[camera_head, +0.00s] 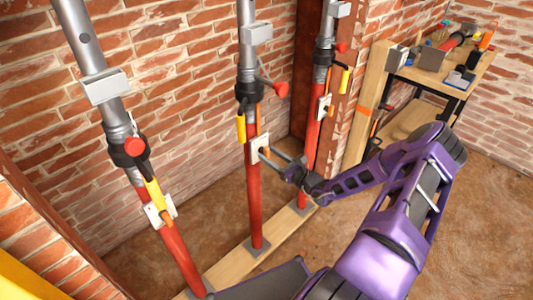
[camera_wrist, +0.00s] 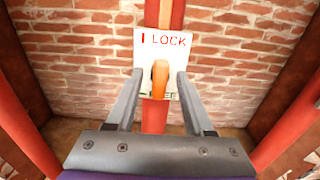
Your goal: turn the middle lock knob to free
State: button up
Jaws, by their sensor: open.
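The middle post (camera_head: 255,205) has a red lower tube and a grey upper tube. A white plate (camera_head: 259,144) is on its red tube. In the wrist view the plate (camera_wrist: 148,48) reads "I LOCK" in red. The orange lock knob (camera_wrist: 160,80) stands out from the plate, its long side roughly upright. My gripper (camera_head: 270,158) reaches the plate from the right. In the wrist view my gripper (camera_wrist: 160,76) is open, with one finger on each side of the knob. Small gaps seem to show between fingers and knob.
Similar posts stand at left (camera_head: 175,250) and right (camera_head: 311,145), each with its own plate. A wooden plank (camera_head: 237,268) runs under the posts. A brick wall (camera_head: 195,130) is close behind. A workbench (camera_head: 421,78) with tools stands at back right.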

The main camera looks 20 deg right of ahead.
jog(key=shift+x, duration=1)
grip_shut()
